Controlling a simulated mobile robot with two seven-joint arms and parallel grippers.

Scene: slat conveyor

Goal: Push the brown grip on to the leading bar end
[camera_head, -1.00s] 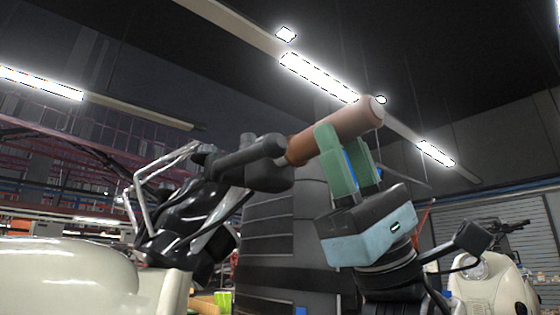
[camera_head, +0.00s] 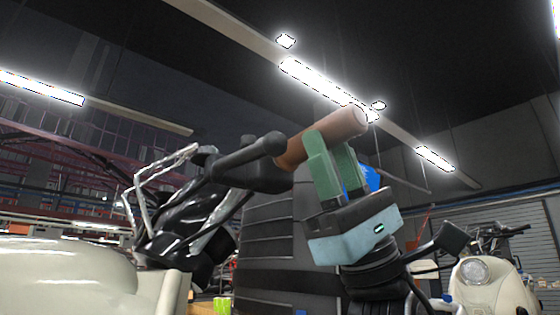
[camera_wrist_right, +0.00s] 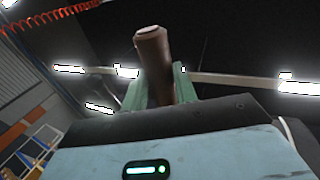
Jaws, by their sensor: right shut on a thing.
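The brown grip (camera_head: 341,123) is a tube, raised and slanting up to the right in the head view. My right gripper (camera_head: 331,160), with green fingers, is shut around it from below. The grip's left end meets or overlaps the black handlebar end (camera_head: 262,176) of the cream scooter (camera_head: 70,280); I cannot tell whether the bar is inside. A black lever (camera_head: 248,153) lies just left of the grip. My left gripper is not in view.
Another cream scooter (camera_head: 487,292) with a round headlight and a black mirror (camera_head: 450,238) stands at the right, behind my right gripper. A dark ribbed column (camera_head: 270,240) stands behind the handlebar. The space above the grip is clear.

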